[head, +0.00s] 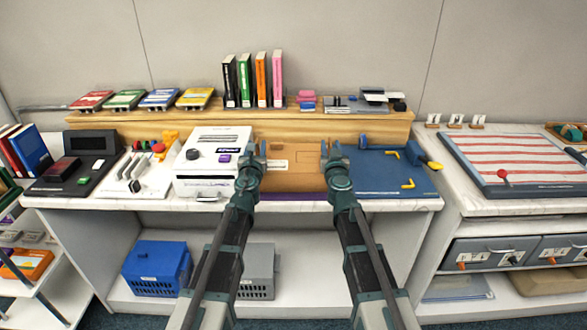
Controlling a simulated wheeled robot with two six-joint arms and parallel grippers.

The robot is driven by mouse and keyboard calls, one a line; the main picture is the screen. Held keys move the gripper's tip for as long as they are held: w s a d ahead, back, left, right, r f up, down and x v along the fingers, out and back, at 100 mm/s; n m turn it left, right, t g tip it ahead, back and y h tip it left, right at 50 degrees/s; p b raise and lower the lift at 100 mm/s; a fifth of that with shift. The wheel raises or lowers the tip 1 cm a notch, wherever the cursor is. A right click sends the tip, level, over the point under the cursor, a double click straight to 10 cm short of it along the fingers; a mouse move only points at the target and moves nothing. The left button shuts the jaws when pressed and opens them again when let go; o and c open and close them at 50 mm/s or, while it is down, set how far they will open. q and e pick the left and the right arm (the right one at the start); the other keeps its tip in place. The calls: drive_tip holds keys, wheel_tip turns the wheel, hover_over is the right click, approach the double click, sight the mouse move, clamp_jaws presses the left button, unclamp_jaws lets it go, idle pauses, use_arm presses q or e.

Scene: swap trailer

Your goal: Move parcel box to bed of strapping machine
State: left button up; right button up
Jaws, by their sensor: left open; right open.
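The brown parcel box (292,180), with a white label on its face, sits on the counter in the middle of the head view. My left gripper (257,156) is open at the box's left side, and my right gripper (332,156) is open at its right side. I cannot tell whether either touches the box. A white machine (213,165) with a black knob and a small display stands just left of the box. It may be the strapping machine, but no marking I can read confirms it. My grippers and wrists hide the box's side edges.
A blue board (385,178) with yellow pieces lies right of the box. White, red and yellow tools (145,170) stand left of the machine. A wooden riser (130,127) with several folders runs behind. Blue (155,268) and grey (258,272) crates stand on the shelf below.

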use_arm(q)
drive_tip(key=shift+w, duration=0.8)
use_arm(e)
drive_tip(key=shift+w, duration=0.8)
use_arm(q)
clamp_jaws()
use_arm(e)
clamp_jaws()
